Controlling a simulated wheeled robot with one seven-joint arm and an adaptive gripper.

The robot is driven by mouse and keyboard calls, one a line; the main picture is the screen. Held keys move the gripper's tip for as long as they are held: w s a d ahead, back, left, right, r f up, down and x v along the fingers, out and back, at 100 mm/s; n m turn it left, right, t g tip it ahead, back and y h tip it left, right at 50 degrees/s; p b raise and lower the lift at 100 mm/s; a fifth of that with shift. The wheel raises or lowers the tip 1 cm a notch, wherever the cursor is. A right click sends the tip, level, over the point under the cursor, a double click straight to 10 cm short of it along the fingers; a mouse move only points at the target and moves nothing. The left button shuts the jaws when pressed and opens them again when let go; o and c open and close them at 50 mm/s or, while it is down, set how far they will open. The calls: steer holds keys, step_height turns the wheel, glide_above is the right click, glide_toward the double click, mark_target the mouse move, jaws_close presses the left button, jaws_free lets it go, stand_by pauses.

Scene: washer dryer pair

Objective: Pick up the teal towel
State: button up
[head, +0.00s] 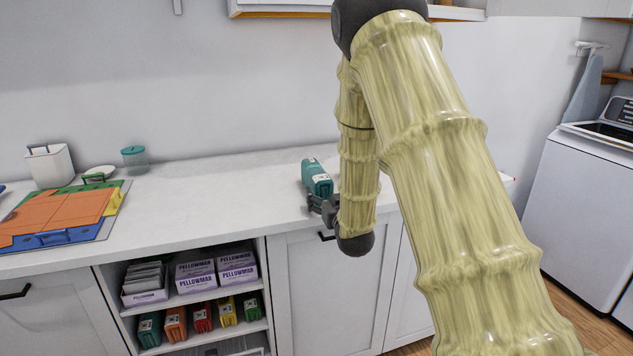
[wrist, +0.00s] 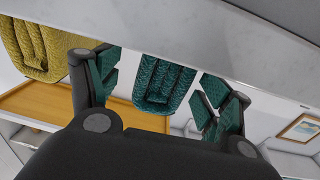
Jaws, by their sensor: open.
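In the wrist view a teal, knit-textured towel (wrist: 164,88) shows in the gap between my two spread fingers. Gaps show on both sides of it. My gripper is open and not closed on it. How deep the towel sits between the fingers is unclear.
The white counter (head: 235,190) is clear left of the bundle. Shelves below hold Pellowmar boxes (head: 195,274) and several coloured packs. A white washer (head: 588,205) is right.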

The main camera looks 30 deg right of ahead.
steer(key=shift+p+x, duration=0.35)
steer(key=shift+x, duration=2.1)
steer(key=shift+w+a+r, duration=0.1)
steer(key=shift+a, duration=0.05)
steer(key=c, duration=1.3)
steer(key=shift+r, duration=0.1)
